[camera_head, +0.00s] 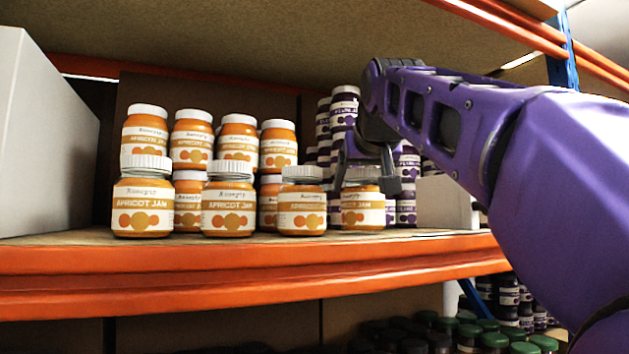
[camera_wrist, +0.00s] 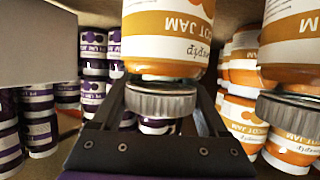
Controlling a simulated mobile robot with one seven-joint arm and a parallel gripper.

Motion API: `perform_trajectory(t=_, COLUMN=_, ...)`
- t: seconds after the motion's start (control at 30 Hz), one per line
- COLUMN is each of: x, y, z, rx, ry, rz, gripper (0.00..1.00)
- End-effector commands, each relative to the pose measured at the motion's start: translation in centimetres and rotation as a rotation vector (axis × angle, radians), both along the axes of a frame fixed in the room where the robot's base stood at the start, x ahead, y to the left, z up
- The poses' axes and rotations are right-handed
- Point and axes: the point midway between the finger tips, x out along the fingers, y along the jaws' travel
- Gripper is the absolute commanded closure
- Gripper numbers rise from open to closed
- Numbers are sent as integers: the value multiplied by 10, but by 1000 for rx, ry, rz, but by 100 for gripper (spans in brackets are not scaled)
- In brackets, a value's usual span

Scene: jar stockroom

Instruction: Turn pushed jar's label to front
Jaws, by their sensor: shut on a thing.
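The jar in my grip (camera_head: 363,210) is the rightmost of the front row of apricot jam jars. It stands upright on the shelf (camera_head: 250,252), with a white label, orange body and metallic lid. Its label shows in the head view, with the printed dots left of the jar's middle. My gripper (camera_head: 366,180) is over it and shut on its lid; the fingers partly hide the lid. In the upside-down wrist view, the lid (camera_wrist: 160,100) sits between the fingers of my gripper (camera_wrist: 160,95), and part of the label (camera_wrist: 165,25) shows.
The neighbouring front apricot jar (camera_head: 302,208) stands close at left, with more jars beyond and stacked behind. Purple-labelled jars (camera_head: 405,205) stand behind at right. A white box (camera_head: 447,202) is right of the held jar; a large pale box (camera_head: 45,140) stands far left.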

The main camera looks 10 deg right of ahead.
Motion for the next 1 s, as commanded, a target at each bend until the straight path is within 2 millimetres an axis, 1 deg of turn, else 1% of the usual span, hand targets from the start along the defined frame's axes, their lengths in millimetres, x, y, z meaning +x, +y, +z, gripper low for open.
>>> perform_trajectory(t=0.2, x=-1, y=0, z=2, rx=0, ry=-5, rz=-1, gripper=100)
perform_trajectory(t=0.8, x=-1, y=0, z=-4, rx=0, ry=-3, rz=-1, gripper=100)
perform_trajectory(t=0.83, x=-1, y=0, z=-4, rx=0, ry=-2, rz=-1, gripper=21)
perform_trajectory(t=0.93, x=-1, y=0, z=-4, rx=0, ry=-2, rz=-1, gripper=4)
perform_trajectory(t=0.97, x=-1, y=0, z=-4, rx=0, ry=-2, rz=-1, gripper=0)
perform_trajectory(t=1.0, x=0, y=0, z=-4, rx=1, ry=-1, rz=-1, gripper=0)
